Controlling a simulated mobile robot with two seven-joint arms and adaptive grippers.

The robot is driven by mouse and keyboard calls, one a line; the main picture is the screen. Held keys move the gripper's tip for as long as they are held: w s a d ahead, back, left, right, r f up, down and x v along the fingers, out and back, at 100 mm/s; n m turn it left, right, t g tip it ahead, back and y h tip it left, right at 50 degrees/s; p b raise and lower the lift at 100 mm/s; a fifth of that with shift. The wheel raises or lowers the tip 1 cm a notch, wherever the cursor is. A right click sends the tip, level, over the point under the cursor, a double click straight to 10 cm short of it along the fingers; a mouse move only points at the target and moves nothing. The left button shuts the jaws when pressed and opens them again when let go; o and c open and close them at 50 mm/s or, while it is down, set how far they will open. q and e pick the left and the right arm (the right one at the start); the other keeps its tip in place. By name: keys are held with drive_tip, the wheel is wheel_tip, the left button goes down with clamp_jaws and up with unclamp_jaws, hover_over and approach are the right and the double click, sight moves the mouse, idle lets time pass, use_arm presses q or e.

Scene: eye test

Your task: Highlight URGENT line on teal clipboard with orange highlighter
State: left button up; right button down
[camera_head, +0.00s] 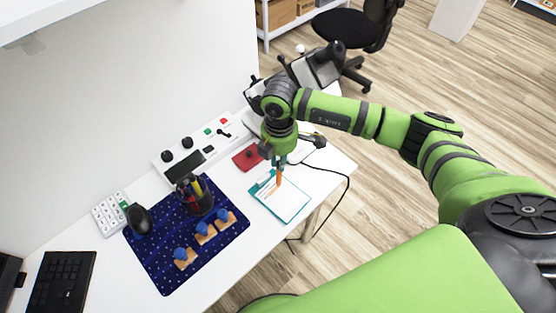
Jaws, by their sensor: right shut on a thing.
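A teal clipboard (297,208) with white paper lies on the white desk, near its right front edge. My right gripper (280,166) points down over the clipboard's upper part. It is shut on an orange highlighter (279,179), held roughly upright with its lower end at or just above the paper. I cannot tell whether the tip touches. The writing on the paper, including any URGENT line, is too small to read. My left gripper is not in view.
A dark blue mat (163,279) holds a pen cup (194,197) and several blue-topped blocks. A red item (247,157) lies behind the clipboard. A white control panel (187,150) stands along the wall. A black cable (343,190) hangs over the desk's right edge.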

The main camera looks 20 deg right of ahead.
drive_tip(key=shift+w+d, duration=0.2)
drive_tip(key=shift+d, duration=0.25)
drive_tip(key=shift+w+d, duration=0.2)
drive_tip(key=shift+d, duration=0.25)
drive_tip(key=shift+w+d, duration=0.1)
drive_tip(key=shift+d, duration=0.05)
drive_tip(key=shift+w+d, duration=0.1)
drive_tip(key=shift+d, duration=0.15)
drive_tip(key=shift+r, duration=0.1)
wheel_tip(320, 180, up, 7)
drive_tip(key=p, duration=0.5)
drive_tip(key=shift+f, duration=0.2)
idle(0.4)
